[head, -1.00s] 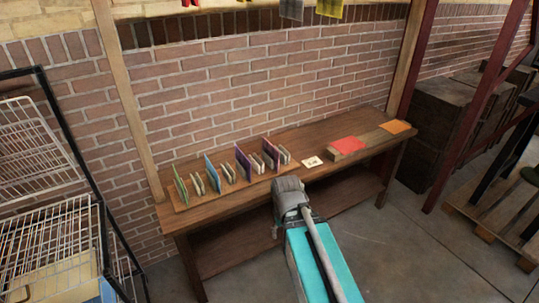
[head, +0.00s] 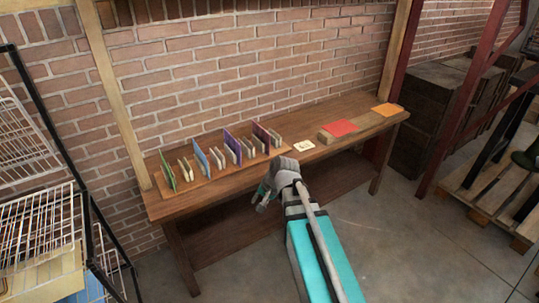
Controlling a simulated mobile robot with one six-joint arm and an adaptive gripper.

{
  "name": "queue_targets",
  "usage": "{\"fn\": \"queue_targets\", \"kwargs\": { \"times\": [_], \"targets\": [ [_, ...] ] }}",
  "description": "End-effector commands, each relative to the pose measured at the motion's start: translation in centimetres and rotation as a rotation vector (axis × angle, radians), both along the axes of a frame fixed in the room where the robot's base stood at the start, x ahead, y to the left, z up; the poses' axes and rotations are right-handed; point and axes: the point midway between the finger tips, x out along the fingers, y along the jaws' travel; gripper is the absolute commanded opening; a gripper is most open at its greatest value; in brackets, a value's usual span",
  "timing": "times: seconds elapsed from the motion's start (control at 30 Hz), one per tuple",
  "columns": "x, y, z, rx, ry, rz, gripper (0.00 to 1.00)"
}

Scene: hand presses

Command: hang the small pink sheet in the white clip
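No sheet in view is clearly small and pink. A red sheet (head: 341,127) lies flat on a low wooden block on the bench, right of the middle. An orange sheet (head: 387,109) lies flat at the bench's right end. The white clip is not in view. My gripper (head: 262,201) is over the bench's front edge, left of both sheets and in front of the upright cards. It is small and partly hidden by my wrist, so I cannot tell whether it is open or holds anything.
A wooden bench (head: 225,191) stands against a brick wall. A rack of green, blue and purple upright cards (head: 200,160) fills its left part. A small pale card (head: 303,146) lies mid-bench. A wire rack (head: 40,235) stands left, dark crates (head: 440,110) and a pallet (head: 490,200) right.

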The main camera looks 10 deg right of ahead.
Motion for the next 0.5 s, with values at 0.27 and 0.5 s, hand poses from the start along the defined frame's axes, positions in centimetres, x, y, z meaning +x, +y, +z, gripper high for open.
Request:
{"fn": "queue_targets", "kwargs": {
  "times": [0.27, 0.5],
  "targets": [
    [7.6, -0.1, -2.7, 0.349, -0.05, -0.349, 0.27],
    [13.5, -1.7, -3.4, 0.68, -0.048, -0.642, 0.27]
  ]
}}
